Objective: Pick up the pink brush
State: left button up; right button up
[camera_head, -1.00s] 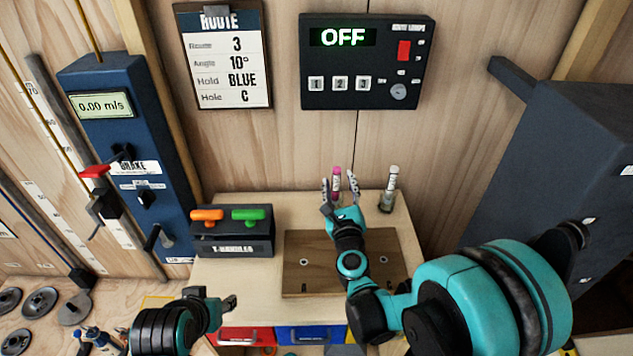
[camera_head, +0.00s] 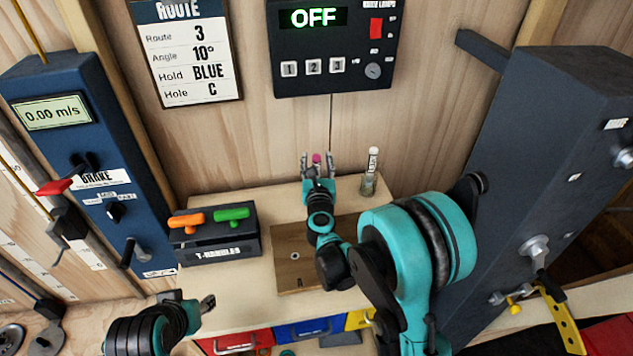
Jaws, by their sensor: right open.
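The pink brush (camera_head: 316,158) stands at the back of the wooden table. Only its pink top shows; my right gripper hides the rest. My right gripper (camera_head: 317,160) is open, with one finger on each side of the brush. I cannot tell whether the fingers touch it. My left gripper (camera_head: 207,303) is at the lower left, in front of the table and away from the brush; its finger opening is not clear.
A clear tube with a white cap (camera_head: 370,175) stands just right of my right gripper. A T-handles box (camera_head: 216,250) with orange and green handles is on the left. A brown board (camera_head: 290,272) lies in front. A dark grey unit (camera_head: 540,150) fills the right.

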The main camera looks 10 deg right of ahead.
grip_shut()
